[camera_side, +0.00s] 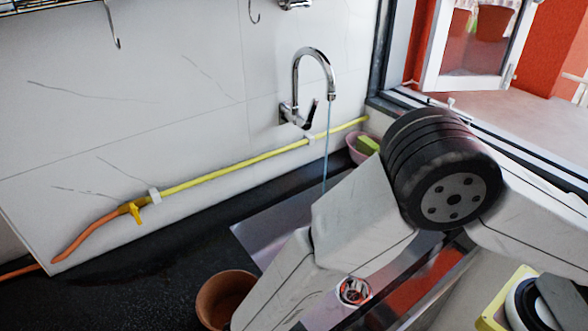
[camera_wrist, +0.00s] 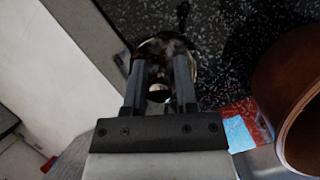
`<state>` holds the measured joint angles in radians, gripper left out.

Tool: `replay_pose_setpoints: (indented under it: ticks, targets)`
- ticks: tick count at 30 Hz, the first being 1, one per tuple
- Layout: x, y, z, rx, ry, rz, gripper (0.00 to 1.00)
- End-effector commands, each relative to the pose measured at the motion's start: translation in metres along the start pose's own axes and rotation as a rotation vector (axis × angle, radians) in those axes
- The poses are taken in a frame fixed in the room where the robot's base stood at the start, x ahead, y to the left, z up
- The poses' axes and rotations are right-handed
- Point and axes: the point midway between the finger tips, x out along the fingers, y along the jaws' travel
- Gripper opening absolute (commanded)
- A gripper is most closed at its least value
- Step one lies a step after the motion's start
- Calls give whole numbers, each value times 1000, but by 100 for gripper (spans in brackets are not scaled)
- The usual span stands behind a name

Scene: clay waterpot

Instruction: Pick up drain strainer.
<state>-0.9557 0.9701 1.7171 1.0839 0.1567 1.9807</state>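My gripper (camera_wrist: 163,58) fills the middle of the wrist view, with its two dark fingers apart and a clear gap between them. A round, shiny, brownish metal piece (camera_wrist: 165,42) lies at the fingertips, partly covered by them; it looks like the drain strainer, but I cannot be sure. A small dark round shape shows in the gap between the fingers. I cannot tell whether the fingers touch anything. In the side view a round metal fitting with red inside (camera_side: 353,291) shows below my arm. My gripper is not visible there.
A terracotta pot (camera_side: 225,297) stands on the black counter (camera_side: 130,285); it is close on the right in the wrist view (camera_wrist: 298,85). Water runs from the tap (camera_side: 312,70) into the steel sink (camera_side: 270,228). A yellow hose (camera_side: 235,163) runs along the wall.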

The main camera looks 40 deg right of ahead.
Motion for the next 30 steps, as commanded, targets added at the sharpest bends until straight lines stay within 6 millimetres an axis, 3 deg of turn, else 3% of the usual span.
replay_pose_setpoints:
  ticks: [19, 20, 23, 30]
  targets:
    - [6, 0, 0, -1, 0, 0, 36]
    - [6, 0, 0, -1, 0, 0, 33]
    - [6, 0, 0, -1, 0, 0, 1]
    - [6, 0, 0, -1, 0, 0, 0]
